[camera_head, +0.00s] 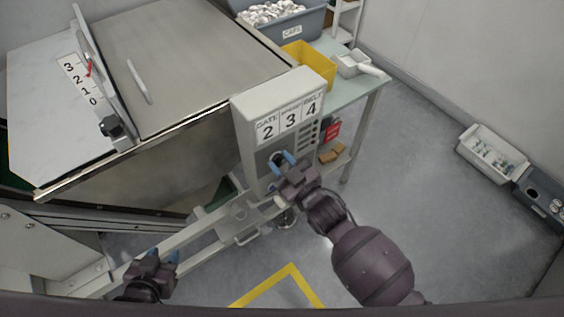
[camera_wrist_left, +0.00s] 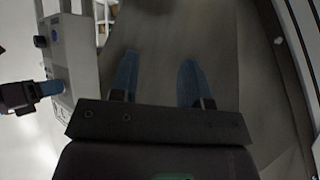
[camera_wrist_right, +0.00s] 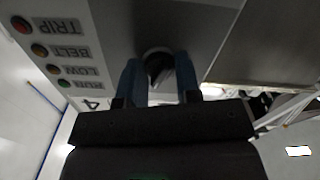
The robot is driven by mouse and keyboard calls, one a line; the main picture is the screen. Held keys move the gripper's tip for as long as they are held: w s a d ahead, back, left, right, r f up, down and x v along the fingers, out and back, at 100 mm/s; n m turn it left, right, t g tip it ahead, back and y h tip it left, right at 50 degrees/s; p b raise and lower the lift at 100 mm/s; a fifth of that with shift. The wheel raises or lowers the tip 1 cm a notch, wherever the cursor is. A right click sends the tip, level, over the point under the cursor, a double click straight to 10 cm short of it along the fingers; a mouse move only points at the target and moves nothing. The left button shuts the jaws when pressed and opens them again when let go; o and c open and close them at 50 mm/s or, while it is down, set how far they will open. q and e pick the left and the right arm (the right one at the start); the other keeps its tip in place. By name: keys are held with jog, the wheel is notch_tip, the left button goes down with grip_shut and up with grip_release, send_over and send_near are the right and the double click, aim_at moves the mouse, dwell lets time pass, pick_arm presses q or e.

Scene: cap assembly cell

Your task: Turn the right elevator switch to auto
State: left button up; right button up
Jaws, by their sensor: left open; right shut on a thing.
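A grey control box (camera_head: 250,135) stands right of centre in the head view, with number cards 2, 3 and 4 on top. My right gripper (camera_head: 284,160) is at its front face, shut on a dark round switch knob (camera_wrist_right: 158,65). The fingers cover the knob's sides, and its setting and any auto mark cannot be read. My left gripper (camera_head: 163,257) is open and empty at the lower left, away from the box. Its two blue fingers (camera_wrist_left: 157,80) stand apart in the left wrist view, where the box (camera_wrist_left: 75,50) shows at the left.
A large metal hopper (camera_head: 180,50) with a 3-2-1-0 scale fills the upper left. A green table (camera_head: 352,98) with a yellow bin (camera_head: 312,62) stands behind the box. Indicator lamps (camera_wrist_right: 38,50) labelled TRIP, BELT, LOW and RUN sit beside the knob.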

jog(key=shift+n+p, duration=0.55)
jog(key=shift+n, duration=1.05)
jog(key=o, duration=0.9)
jog(key=v, duration=1)
jog(key=shift+s+d+p, duration=0.2)
jog(key=shift+s+p, duration=0.1)
jog(key=shift+p, duration=0.1)
